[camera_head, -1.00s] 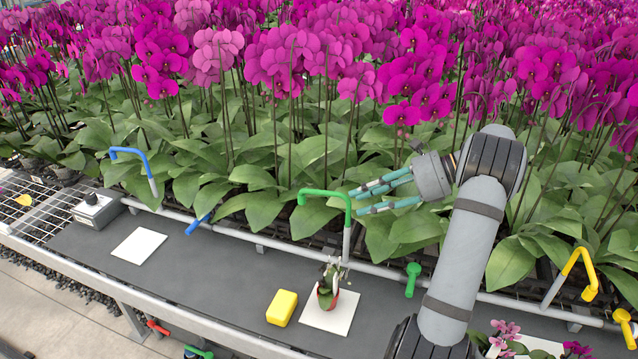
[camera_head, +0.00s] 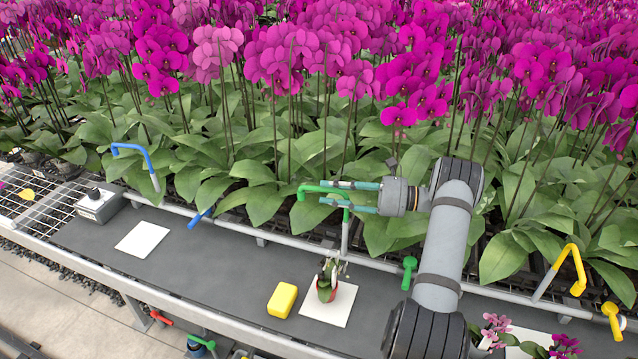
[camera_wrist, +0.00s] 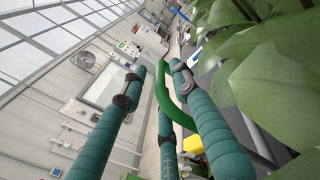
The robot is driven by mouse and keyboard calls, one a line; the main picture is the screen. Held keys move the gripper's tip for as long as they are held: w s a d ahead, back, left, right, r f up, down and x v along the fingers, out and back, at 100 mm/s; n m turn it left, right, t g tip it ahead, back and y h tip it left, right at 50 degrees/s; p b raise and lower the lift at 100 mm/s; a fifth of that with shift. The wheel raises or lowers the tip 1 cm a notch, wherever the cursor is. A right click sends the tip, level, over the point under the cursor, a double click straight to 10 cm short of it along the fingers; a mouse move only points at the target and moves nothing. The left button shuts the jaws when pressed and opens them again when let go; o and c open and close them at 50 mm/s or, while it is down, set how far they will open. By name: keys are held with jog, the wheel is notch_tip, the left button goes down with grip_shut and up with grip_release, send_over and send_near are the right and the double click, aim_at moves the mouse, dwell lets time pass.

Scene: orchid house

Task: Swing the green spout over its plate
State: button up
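The green spout (camera_head: 321,190) stands on a grey post on the rail, with its outlet end pointing left in the head view. A white plate (camera_head: 343,312) lies on the bench in front of it and bears a small red pot (camera_head: 326,292) with a plant. My gripper (camera_head: 322,194) is at the spout, with teal fingers pointing left along its horizontal arm. In the wrist view the green spout (camera_wrist: 173,105) shows between the spread fingers of my gripper (camera_wrist: 157,78). The fingers are open; whether one touches the spout I cannot tell.
A yellow block (camera_head: 282,300) lies left of the plate. A green valve handle (camera_head: 409,272) is on the rail to the right. A blue spout (camera_head: 135,150) and an empty white plate (camera_head: 141,239) are left; a yellow spout (camera_head: 572,262) is right. Leaves crowd behind the rail.

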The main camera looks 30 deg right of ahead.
aim_at(305, 187)
jog(key=shift+p+x, duration=0.4)
jog(key=shift+x, duration=1.35)
jog(key=shift+c, duration=0.2)
grip_shut()
